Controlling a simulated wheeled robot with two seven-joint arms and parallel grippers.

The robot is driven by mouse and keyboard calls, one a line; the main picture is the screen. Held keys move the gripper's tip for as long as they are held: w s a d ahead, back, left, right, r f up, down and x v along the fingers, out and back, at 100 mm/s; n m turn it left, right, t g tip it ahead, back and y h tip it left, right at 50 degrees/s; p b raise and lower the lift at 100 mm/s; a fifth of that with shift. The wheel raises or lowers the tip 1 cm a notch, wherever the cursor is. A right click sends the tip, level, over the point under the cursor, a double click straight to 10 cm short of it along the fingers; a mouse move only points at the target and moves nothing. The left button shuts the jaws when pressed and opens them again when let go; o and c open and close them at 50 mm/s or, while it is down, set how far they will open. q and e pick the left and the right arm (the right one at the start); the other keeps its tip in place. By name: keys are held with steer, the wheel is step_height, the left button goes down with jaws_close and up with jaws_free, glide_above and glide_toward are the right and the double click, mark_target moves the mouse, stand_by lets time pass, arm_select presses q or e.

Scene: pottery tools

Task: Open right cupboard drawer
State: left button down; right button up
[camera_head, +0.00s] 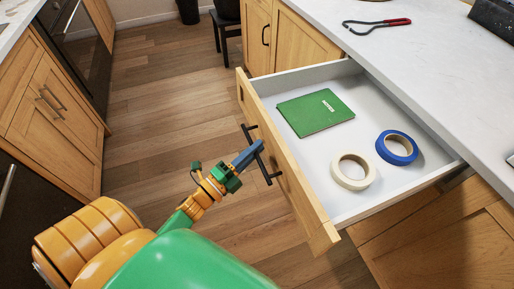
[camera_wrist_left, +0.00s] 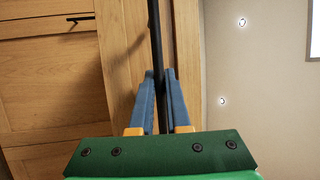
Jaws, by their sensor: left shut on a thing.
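The right cupboard drawer (camera_head: 289,165) is pulled out from under the white counter, with its white inside in view. Its wooden front has a black bar handle (camera_head: 270,172). My left gripper (camera_head: 253,150) is at the handle, with its blue fingers closed around the bar. In the left wrist view the fingers (camera_wrist_left: 160,80) pinch the black handle bar (camera_wrist_left: 154,30) between their tips. My right gripper is not in view.
In the drawer lie a green book (camera_head: 315,112), a cream tape roll (camera_head: 353,171) and a blue tape roll (camera_head: 397,148). Red-handled pliers (camera_head: 378,24) lie on the counter (camera_head: 440,75). Wooden floor (camera_head: 150,110) is clear between the cabinets. A dark chair (camera_head: 226,25) stands at the back.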

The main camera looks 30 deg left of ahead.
arm_select(q)
steer(key=c, duration=0.9)
jaws_free()
steer(key=b+v, duration=0.1)
steer(key=v, duration=0.6)
steer(key=shift+s, duration=0.1)
